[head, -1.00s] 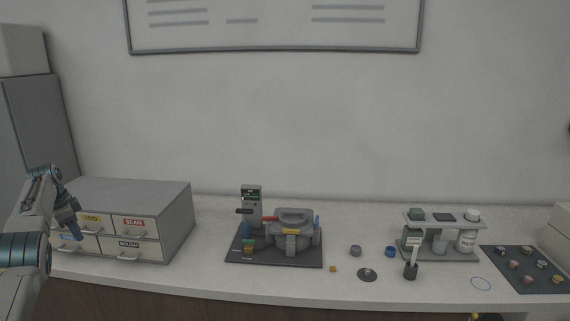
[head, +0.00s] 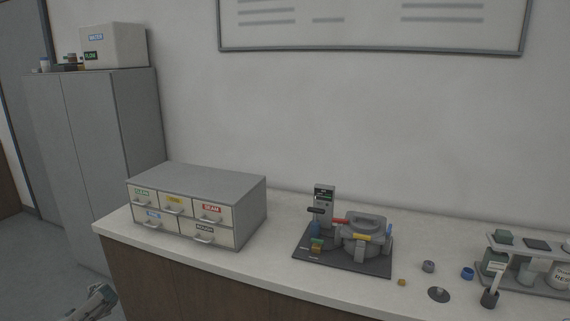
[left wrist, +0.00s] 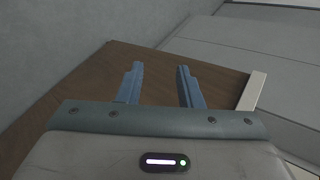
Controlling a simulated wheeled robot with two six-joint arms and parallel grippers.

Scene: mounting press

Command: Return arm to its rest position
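My left gripper (left wrist: 158,85) shows in the left wrist view with its two blue fingers apart and nothing between them. Behind the fingers is a brown wooden surface. In the head view only a small grey part of my left arm shows at the bottom left edge, below the counter and in front of it. The fingers are not visible there. My right gripper is in neither view.
The counter (head: 130,232) holds a grey drawer unit (head: 215,180) with labelled, shut drawers, the mounting press (head: 365,235) on a dark base, and a small rack (head: 525,285) at the right. A tall grey cabinet (head: 100,120) stands at the left. Open floor (head: 30,260) lies left of the counter.

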